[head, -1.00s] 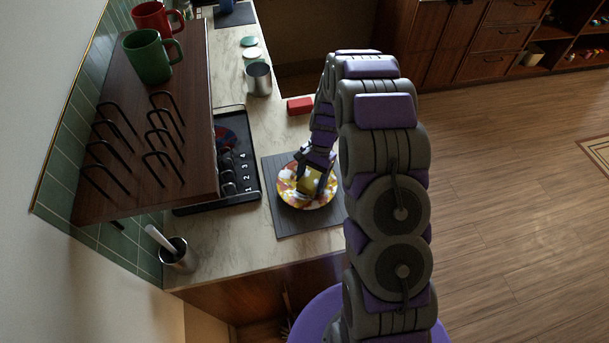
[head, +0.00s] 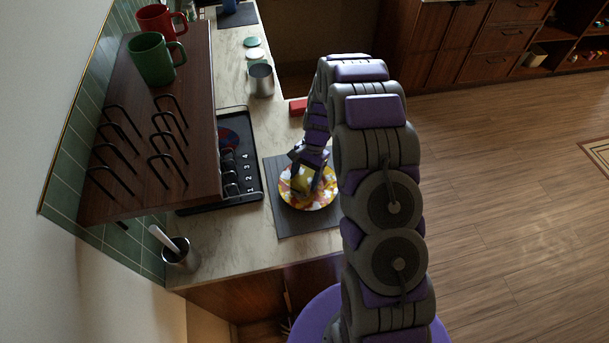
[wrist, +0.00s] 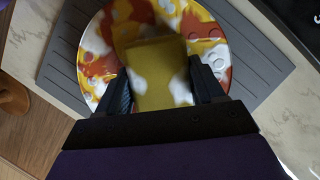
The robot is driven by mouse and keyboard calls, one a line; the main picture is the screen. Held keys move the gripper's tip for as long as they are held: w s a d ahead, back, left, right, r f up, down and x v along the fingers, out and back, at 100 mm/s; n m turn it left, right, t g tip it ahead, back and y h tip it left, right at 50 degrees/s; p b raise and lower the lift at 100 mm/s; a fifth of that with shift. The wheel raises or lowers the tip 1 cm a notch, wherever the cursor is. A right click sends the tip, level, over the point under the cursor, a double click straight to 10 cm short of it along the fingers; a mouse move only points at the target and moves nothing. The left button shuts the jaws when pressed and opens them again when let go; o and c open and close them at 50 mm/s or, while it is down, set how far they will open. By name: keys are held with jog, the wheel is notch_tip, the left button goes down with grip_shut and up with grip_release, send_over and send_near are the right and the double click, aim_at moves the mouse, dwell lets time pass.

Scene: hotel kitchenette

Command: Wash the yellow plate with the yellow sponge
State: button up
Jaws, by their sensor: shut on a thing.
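The yellow plate (head: 322,199), patterned in yellow, white and orange-red, lies on a dark grey mat (head: 289,222) on the counter. In the wrist view the plate (wrist: 211,52) spreads out beyond my fingertips. The yellow sponge (wrist: 158,73) sits between my two fingers, and my gripper (wrist: 160,88) is shut on it. The sponge is over the plate; its underside is hidden, so I cannot tell for sure whether it touches. In the head view my gripper (head: 302,180) is above the plate's left part and hides some of it.
A black numbered rack tray (head: 246,135) stands left of the mat, under a wooden shelf (head: 136,130) with wire hooks and two mugs. A metal cup (head: 261,80) and a red block (head: 298,106) are behind. A metal holder (head: 181,256) stands at the front left.

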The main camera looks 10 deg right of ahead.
aim_at(311, 193)
jog(key=shift+s+d+r, duration=0.15)
jog(key=shift+s+d, duration=0.95)
jog(key=shift+s, duration=0.05)
jog(key=shift+w+a+p, duration=0.55)
jog(key=shift+w+a, duration=0.9)
jog(key=shift+s+d, duration=1.5)
notch_tip(311, 193, up, 9)
jog(key=p, duration=0.2)
jog(key=shift+f+p, duration=0.2)
jog(key=shift+p, duration=0.2)
jog(key=shift+a, duration=0.1)
